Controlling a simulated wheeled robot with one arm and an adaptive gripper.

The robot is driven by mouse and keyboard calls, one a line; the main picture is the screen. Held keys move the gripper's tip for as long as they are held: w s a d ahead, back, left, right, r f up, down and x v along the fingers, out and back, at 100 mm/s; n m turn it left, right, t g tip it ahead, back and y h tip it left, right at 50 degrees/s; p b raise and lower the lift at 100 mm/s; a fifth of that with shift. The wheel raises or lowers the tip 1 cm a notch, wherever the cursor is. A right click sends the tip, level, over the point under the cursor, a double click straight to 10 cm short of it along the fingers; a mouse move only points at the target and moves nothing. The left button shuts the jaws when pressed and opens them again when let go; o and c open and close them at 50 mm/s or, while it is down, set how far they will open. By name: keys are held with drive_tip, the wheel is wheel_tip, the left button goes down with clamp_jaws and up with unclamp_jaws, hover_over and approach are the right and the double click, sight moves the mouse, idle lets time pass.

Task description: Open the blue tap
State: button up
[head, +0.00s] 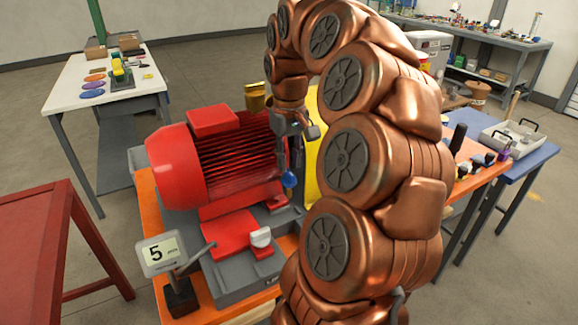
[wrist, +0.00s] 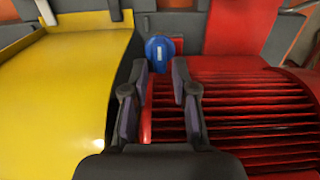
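The blue tap (wrist: 159,48) is a round blue knob with a short pale mark on its face, upright in the wrist view. In the head view the blue tap (head: 289,180) shows beside the red motor, just below my gripper (head: 285,160). In the wrist view my gripper (wrist: 161,72) has its two dark fingers spread apart, with the tap between and just beyond the fingertips. The fingers do not look closed on it, and I cannot tell whether either touches it. The tap's stem is hidden.
The finned red motor (head: 232,160) is close beside the fingers. A yellow guard (wrist: 65,85) lies on the other side in the wrist view. A sign marked 5 (head: 162,254) stands at the orange bench's front corner. A red table (head: 50,235) stands at left.

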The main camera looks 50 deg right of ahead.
sight(288, 172)
wheel_tip(288, 172, up, 9)
drive_tip(key=shift+r, duration=0.15)
idle(0.4)
idle(0.4)
drive_tip(key=shift+a, duration=0.1)
drive_tip(key=s+a+f+n+p, duration=0.1)
drive_tip(key=s+a+f+n, duration=0.15)
drive_tip(key=a, duration=0.75)
drive_tip(key=s+a+f+n+p, duration=0.1)
drive_tip(key=a+f, duration=0.3)
drive_tip(key=a, duration=0.5)
drive_tip(key=s+a+f+g, duration=0.1)
drive_tip(key=s+a+f, duration=0.3)
drive_tip(key=s, duration=0.3)
drive_tip(key=s+a+f+p, duration=0.1)
drive_tip(key=s+a+f, duration=0.4)
drive_tip(key=s+f, duration=0.1)
drive_tip(key=shift+s+f+g, duration=0.3)
drive_tip(key=shift+s+g, duration=0.1)
drive_tip(key=shift+s, duration=0.15)
